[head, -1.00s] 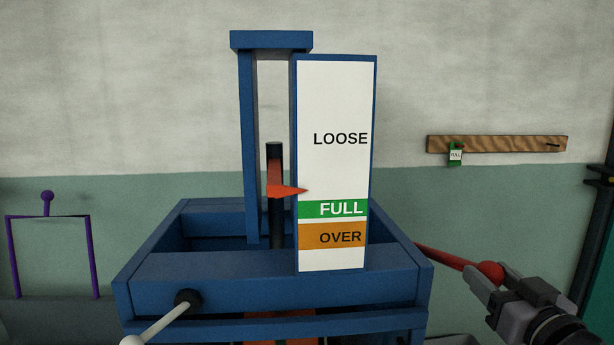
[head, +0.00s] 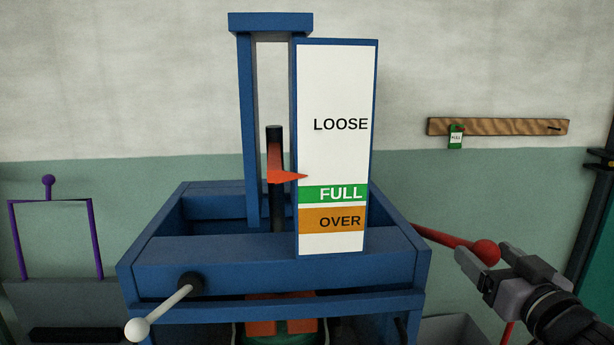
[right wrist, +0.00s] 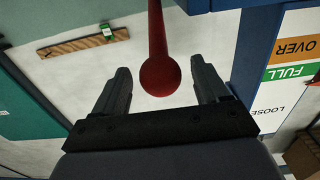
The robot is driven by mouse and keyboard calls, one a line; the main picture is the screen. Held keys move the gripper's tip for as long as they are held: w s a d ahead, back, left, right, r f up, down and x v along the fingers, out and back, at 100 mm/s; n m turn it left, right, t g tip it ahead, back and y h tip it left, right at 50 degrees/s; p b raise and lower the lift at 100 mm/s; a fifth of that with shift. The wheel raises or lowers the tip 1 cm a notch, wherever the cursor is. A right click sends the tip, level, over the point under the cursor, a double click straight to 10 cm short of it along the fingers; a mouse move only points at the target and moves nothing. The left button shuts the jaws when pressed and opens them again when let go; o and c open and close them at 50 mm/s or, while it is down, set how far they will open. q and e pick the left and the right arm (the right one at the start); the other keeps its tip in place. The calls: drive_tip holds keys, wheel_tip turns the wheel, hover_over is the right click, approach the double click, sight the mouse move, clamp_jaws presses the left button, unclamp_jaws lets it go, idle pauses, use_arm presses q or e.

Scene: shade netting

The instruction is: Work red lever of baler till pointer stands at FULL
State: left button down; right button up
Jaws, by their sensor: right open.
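The blue baler (head: 200,252) stands in the middle of the head view. Its orange-red pointer (head: 288,176) has its tip beside the white LOOSE part of the scale board (head: 332,80), just above the green FULL band (head: 332,194). The red lever (head: 450,238) sticks out at the baler's right side and ends in a red ball. My right gripper (head: 488,256) is open at the ball. In the right wrist view the ball (right wrist: 160,76) sits between the spread fingers, with a gap visible on each side. My left gripper is out of view.
A white-knobbed lever (head: 165,309) juts from the baler's front left. A purple frame (head: 95,235) stands at the far left. A wooden rail (head: 500,127) with a green FULL tag (head: 456,137) hangs on the wall. A grey bin (head: 455,330) is low at right.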

drive_tip(key=shift+s+d, duration=0.15)
drive_tip(key=shift+s, duration=2.2)
drive_tip(key=o, duration=0.5)
drive_tip(key=shift+s, duration=0.1)
